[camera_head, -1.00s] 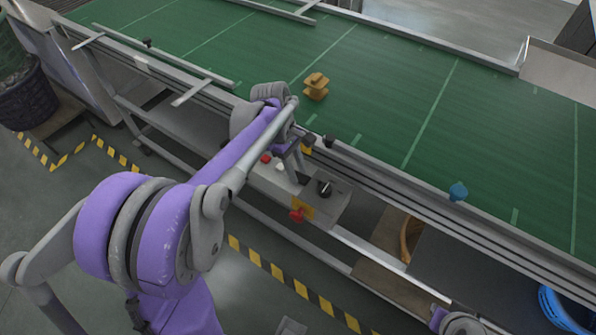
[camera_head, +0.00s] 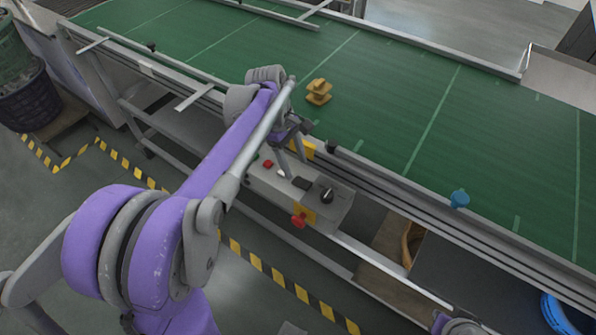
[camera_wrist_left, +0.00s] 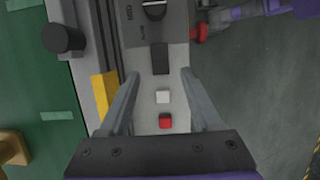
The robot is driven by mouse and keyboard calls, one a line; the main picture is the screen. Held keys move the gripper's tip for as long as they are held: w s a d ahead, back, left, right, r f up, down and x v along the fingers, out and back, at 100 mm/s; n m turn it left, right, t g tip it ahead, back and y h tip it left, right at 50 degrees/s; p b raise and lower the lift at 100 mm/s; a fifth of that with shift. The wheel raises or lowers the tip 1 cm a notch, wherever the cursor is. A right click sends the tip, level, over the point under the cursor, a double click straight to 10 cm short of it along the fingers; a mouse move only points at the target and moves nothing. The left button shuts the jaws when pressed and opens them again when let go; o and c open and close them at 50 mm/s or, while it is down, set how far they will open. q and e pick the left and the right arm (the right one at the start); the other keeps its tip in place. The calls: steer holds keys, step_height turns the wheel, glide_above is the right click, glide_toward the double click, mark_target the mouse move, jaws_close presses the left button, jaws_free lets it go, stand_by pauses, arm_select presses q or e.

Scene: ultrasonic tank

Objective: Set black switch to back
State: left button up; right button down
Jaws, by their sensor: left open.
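The control box (camera_head: 345,211) on the conveyor's near side carries a black rotary knob (camera_head: 327,195) and a flat black rectangular switch (camera_head: 301,183). In the left wrist view the knob (camera_wrist_left: 153,10) is at the top edge, partly cut off, with a pale pointer line. The black rectangular switch (camera_wrist_left: 160,59) lies below it, just beyond the fingertips. Which way it is set is too small to tell. My left gripper (camera_head: 291,160) is open and empty above the box. In the wrist view its fingers (camera_wrist_left: 159,75) stand either side of the panel strip.
A white button (camera_wrist_left: 163,97) and red button (camera_wrist_left: 165,121) lie between the fingers. A red knob (camera_head: 299,220) on a yellow plate sticks out from the box front. The conveyor rail (camera_head: 395,187) runs close behind. An orange part (camera_head: 319,92) sits on the green belt (camera_head: 380,110).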

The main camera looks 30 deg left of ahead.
arm_select(q)
steer(key=v, duration=0.5)
steer(key=shift+r, duration=0.35)
steer(key=s+d+f+m+t+y+p, duration=0.1)
steer(key=s+d+f+m+t, duration=0.1)
steer(key=s+d+f+m, duration=0.2)
steer(key=s+d+f+m+t+y, duration=0.2)
steer(key=s+d+m, duration=0.4)
steer(key=s+m, duration=0.5)
step_height(320, 180, down, 2)
steer(key=shift+s+f+m+t+p, duration=0.2)
steer(key=shift+s+m+t+p, duration=0.15)
steer(key=shift+m+t, duration=0.55)
